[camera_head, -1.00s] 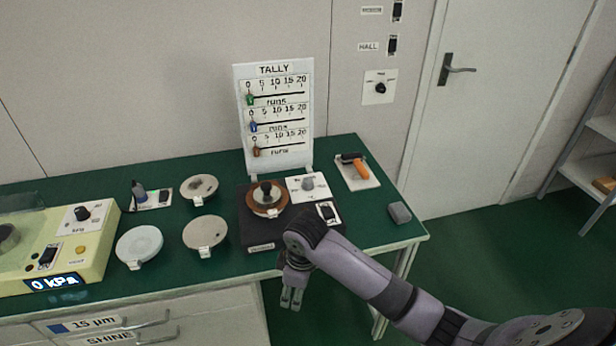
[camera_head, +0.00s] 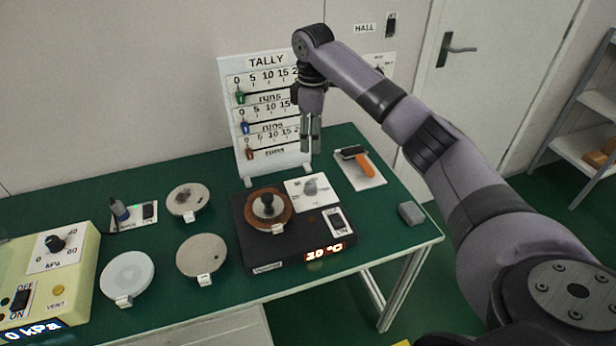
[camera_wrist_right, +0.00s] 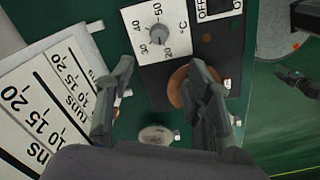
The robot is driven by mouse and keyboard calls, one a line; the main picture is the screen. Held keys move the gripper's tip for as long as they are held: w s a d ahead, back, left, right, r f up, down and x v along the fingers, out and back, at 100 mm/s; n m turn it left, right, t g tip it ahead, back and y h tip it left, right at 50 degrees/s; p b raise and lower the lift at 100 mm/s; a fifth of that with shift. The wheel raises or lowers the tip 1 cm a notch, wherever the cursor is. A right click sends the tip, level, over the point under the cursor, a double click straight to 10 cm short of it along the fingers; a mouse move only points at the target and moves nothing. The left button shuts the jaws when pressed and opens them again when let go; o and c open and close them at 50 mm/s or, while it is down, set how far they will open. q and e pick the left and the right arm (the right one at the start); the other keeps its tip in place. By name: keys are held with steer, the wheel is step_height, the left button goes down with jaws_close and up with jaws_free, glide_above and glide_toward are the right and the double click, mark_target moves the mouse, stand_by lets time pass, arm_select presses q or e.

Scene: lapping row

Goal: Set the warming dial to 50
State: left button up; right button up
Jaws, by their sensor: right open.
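The warming dial (camera_head: 311,187) is a grey knob on a white plate at the back right of the black warmer (camera_head: 262,257). In the right wrist view the dial (camera_wrist_right: 158,35) has marks from 20 to 50 and °C around it; its exact pointer direction is hard to tell. The warmer's red display (camera_head: 324,250) is lit in °C, its digits not quite clear. My right gripper (camera_head: 311,150) is open and empty, pointing down above and behind the dial, apart from it. In the right wrist view the dial lies beyond my fingertips (camera_wrist_right: 161,75). My left gripper is not in view.
A copper disc with a black knob (camera_head: 268,206) sits on the warmer, beside an on/off switch (camera_head: 336,222). The tally board (camera_head: 262,120) stands close behind my right gripper. An orange-handled tool (camera_head: 362,167) and a grey block (camera_head: 411,214) lie to the right.

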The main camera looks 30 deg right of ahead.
step_height(320, 180, down, 4)
glide_above(311, 184)
step_height(311, 184, down, 7)
steer(key=shift+f+p, duration=0.2)
steer(key=shift+p, duration=0.25)
step_height(311, 184, down, 4)
steer(key=shift+r, duration=0.25)
steer(key=shift+f, duration=0.4)
steer(key=c, duration=0.7)
jaws_close()
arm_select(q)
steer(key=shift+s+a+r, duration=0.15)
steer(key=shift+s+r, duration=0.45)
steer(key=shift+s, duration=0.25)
